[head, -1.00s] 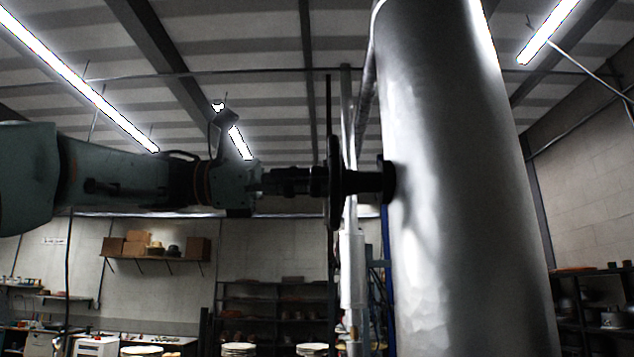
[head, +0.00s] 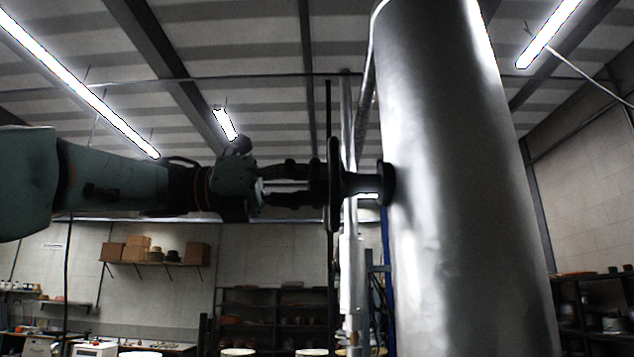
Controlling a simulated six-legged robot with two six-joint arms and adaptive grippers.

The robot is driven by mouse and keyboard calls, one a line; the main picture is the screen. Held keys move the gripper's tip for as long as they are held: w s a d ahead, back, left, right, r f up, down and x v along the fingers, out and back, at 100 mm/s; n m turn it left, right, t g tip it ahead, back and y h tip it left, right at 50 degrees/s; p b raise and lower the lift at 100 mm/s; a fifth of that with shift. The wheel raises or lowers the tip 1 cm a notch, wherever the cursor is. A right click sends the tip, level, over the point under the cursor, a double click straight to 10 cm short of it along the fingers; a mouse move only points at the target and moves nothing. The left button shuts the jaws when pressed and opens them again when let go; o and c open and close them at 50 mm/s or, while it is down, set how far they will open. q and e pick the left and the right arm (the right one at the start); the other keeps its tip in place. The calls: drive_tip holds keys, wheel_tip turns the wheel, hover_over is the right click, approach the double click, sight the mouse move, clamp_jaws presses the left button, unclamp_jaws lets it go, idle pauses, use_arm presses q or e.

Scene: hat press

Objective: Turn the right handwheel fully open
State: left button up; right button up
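The right handwheel (head: 334,218) is a dark disc seen almost edge-on in the head view. Its dark shaft runs right to a flange on a large grey metal cylinder (head: 455,190). My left gripper (head: 317,183) comes in from the left, level with the wheel's middle. Its two dark fingers show one above the other with a gap between them. The fingertips are at the wheel's near face and appear to touch it. What lies between the tips merges with the dark wheel, so their grip is unclear. My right gripper is not in view.
A light vertical pipe (head: 350,275) and a thin dark rod stand close around the wheel. The cylinder fills the space to the right. Shelves with boxes (head: 197,253) and racks (head: 265,310) are far back along the wall.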

use_arm(q)
drive_tip(key=n, duration=0.5)
drive_tip(key=shift+p, duration=0.4)
drive_tip(key=shift+r+n, duration=0.15)
drive_tip(key=shift+n, duration=0.15)
idle(0.7)
drive_tip(key=o, duration=0.7)
drive_tip(key=shift+o, duration=0.9)
drive_tip(key=shift+d, duration=0.1)
drive_tip(key=a, duration=1.2)
drive_tip(key=shift+f, duration=0.25)
drive_tip(key=shift+d, duration=0.1)
